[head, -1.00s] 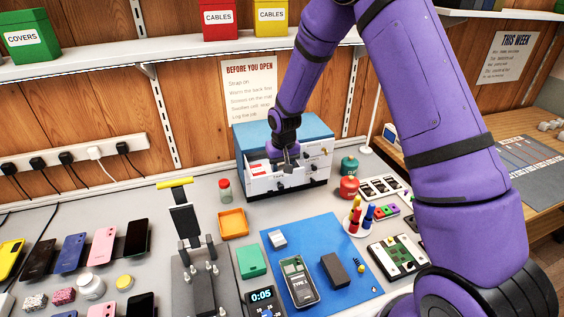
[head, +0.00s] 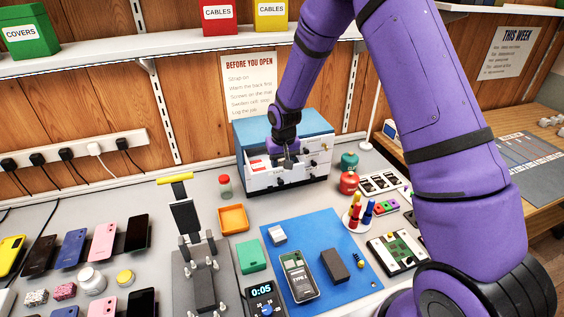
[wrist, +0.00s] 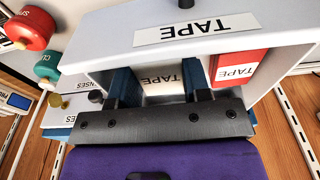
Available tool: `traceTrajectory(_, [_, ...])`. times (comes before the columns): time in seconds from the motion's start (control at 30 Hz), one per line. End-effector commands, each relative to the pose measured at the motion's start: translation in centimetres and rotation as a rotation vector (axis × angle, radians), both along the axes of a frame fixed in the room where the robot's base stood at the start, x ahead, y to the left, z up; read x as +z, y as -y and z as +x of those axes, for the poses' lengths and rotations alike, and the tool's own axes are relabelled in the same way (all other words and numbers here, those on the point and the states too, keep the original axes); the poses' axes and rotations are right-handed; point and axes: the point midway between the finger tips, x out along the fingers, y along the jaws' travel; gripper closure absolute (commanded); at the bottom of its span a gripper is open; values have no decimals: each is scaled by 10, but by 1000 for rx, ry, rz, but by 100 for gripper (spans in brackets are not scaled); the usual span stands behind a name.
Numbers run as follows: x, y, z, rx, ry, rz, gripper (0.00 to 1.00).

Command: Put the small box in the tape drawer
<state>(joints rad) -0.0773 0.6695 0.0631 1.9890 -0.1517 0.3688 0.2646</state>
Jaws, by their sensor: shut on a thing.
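The tape drawer (head: 290,177) is pulled open from the blue-topped white cabinet. Its front, labelled TAPE, fills the top of the wrist view (wrist: 262,28). My gripper (head: 290,163) is down at the drawer's opening. In the wrist view my gripper's two dark blue fingers (wrist: 158,88) are shut on a small pale box (wrist: 160,86) with a TAPE label, inside the drawer's outline. A red box (wrist: 238,66), also labelled TAPE, lies in the drawer beside one finger. The held box's underside is hidden, so I cannot tell if it touches the drawer floor.
A blue mat (head: 325,232) with a phone and small parts lies in front.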

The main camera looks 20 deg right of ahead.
Motion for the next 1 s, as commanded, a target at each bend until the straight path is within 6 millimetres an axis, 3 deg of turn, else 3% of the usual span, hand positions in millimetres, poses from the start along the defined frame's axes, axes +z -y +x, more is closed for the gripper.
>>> traceTrajectory(1.0, [-6, 0, 0, 0, 0, 0, 79])
